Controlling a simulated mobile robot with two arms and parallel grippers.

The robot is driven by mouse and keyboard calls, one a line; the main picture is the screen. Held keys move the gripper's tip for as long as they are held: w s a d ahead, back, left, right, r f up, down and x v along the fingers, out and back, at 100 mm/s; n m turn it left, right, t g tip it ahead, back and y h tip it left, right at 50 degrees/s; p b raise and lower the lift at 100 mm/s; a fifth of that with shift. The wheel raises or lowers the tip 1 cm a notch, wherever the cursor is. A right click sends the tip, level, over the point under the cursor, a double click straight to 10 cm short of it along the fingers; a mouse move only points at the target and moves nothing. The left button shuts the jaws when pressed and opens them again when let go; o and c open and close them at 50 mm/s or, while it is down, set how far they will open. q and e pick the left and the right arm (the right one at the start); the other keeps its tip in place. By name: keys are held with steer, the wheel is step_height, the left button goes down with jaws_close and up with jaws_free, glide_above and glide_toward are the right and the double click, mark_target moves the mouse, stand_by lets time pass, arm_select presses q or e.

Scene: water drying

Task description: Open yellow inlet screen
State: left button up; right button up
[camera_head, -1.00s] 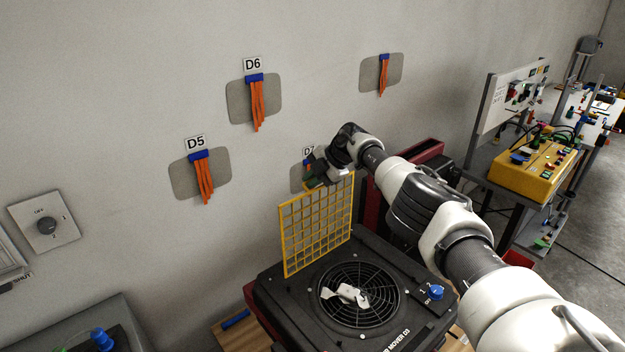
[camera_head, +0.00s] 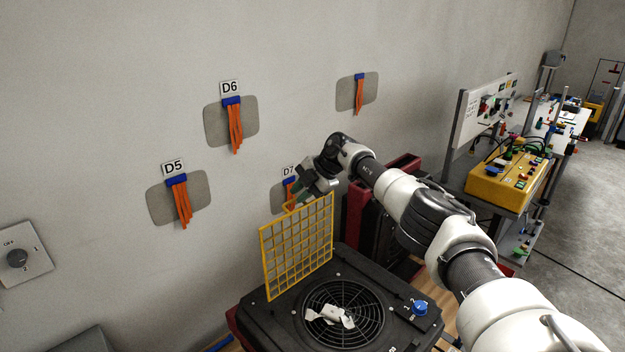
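The yellow inlet screen (camera_head: 297,248) is a square grid panel. It stands upright along the wall-side edge of the black air mover (camera_head: 275,318), clear of the round fan inlet (camera_head: 343,314). My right gripper (camera_head: 304,193) is at the top edge of the screen, close to a small yellow handle-like piece there. Its fingers are small and partly hidden by the wrist, so I cannot tell whether they are open or shut on the screen. White scraps (camera_head: 330,317) lie over the fan grille. My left gripper is not in view.
A blue knob (camera_head: 420,307) sits on the air mover. Another dark red-edged machine (camera_head: 367,215) stands behind my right arm. Wall plates with orange strips (camera_head: 235,128) are labelled D5, D6 and D7. A yellow control box (camera_head: 508,182) is at the right.

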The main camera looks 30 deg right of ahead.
steer(key=b+v, duration=0.1)
steer(key=v, duration=0.5)
steer(key=shift+s+d, duration=0.1)
steer(key=shift+s, duration=0.05)
stand_by(0.3)
